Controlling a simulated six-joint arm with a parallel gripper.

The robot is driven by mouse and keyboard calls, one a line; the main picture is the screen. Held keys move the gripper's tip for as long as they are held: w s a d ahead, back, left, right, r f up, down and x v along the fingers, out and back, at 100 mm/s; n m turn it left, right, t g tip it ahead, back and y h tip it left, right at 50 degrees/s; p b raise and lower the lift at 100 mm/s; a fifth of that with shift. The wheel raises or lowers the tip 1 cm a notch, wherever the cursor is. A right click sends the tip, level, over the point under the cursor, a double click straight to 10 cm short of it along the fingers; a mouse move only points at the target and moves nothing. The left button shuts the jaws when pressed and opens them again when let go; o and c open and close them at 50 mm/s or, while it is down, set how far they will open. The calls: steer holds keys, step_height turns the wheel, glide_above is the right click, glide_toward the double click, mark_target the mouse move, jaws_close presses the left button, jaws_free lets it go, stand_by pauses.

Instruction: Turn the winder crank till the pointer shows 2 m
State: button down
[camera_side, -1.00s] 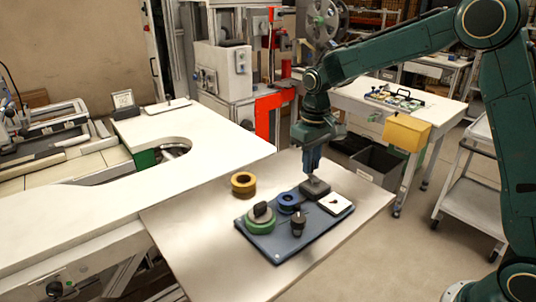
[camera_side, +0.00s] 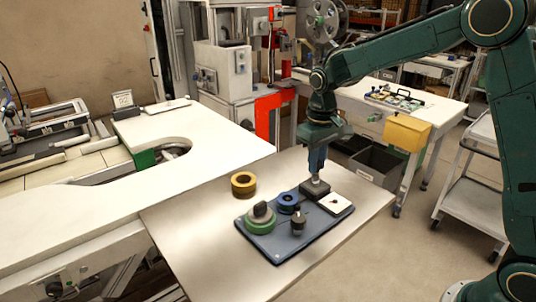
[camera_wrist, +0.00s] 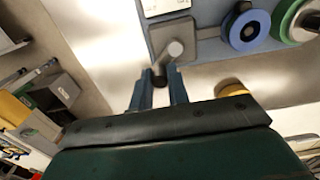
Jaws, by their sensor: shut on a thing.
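In the wrist view my gripper (camera_wrist: 159,80) is shut on the dark knob of the grey crank (camera_wrist: 172,52), whose arm runs from the block towards my fingers. A white square panel (camera_side: 336,203) sits beside the winder. Its pointer and markings are too small to read in the side view, and the panel (camera_wrist: 165,6) is cut off in the wrist view.
A green reel (camera_side: 260,225), a blue reel (camera_side: 287,204) and a black-topped post (camera_side: 298,226) stand on the base plate. A yellow reel (camera_side: 243,184) lies loose on the table (camera_side: 200,255) behind. The table is bare at the left and front.

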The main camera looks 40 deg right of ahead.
steer(key=shift+s+d, duration=0.1)
steer(key=shift+s, duration=0.1)
steer(key=shift+s+d, duration=0.2)
steer(key=shift+s, duration=0.4)
steer(key=shift+s, duration=0.35)
steer(key=c, duration=1.4)
jaws_free()
steer(key=shift+d, duration=0.1)
steer(key=shift+r, duration=0.15)
